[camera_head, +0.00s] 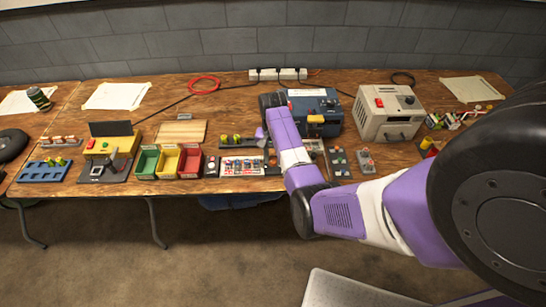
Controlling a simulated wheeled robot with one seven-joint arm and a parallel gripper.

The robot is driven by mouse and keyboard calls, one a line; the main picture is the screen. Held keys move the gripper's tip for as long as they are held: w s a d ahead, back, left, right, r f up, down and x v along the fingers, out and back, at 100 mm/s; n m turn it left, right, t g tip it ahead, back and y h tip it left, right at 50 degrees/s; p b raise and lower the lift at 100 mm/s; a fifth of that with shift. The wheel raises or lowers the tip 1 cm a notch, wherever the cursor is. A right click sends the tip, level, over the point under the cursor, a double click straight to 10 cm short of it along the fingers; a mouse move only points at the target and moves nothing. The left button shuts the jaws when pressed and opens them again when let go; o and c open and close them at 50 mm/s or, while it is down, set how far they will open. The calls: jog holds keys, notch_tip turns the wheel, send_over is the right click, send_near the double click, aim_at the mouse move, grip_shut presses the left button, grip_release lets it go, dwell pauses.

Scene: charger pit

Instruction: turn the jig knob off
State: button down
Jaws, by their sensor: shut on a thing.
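My gripper (261,138) is small in the head view and partly covered by my own purple arm. It points down at the right end of a dark, low fixture (246,145) near the middle of the table, which looks like the jig. Two green-yellow pieces stand on the fixture's left part. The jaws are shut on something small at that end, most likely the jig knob. The knob itself is hidden, so its setting cannot be read.
Green, yellow and red bins (169,161) stand left of the fixture. A white-topped tray of small parts (242,164) lies in front. A blue box (322,112) and a beige unit (388,113) stand to the right. A yellow-black device (112,146) is further left.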

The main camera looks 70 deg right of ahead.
aim_at(273, 160)
jog(key=n+p, duration=0.2)
jog(key=n, duration=0.4)
jog(key=shift+r, duration=0.1)
jog(key=n+p, duration=0.2)
jog(key=n, duration=0.8)
jog(key=shift+d+n+p, duration=0.1)
jog(key=shift+n+p, duration=0.25)
jog(key=shift+n, duration=0.05)
jog(key=n, duration=0.5)
jog(key=shift+n, duration=0.4)
jog(key=c, duration=1.1)
grip_release()
jog(key=shift+o, duration=0.2)
jog(key=shift+r+b, duration=0.45)
jog(key=shift+r, duration=3.35)
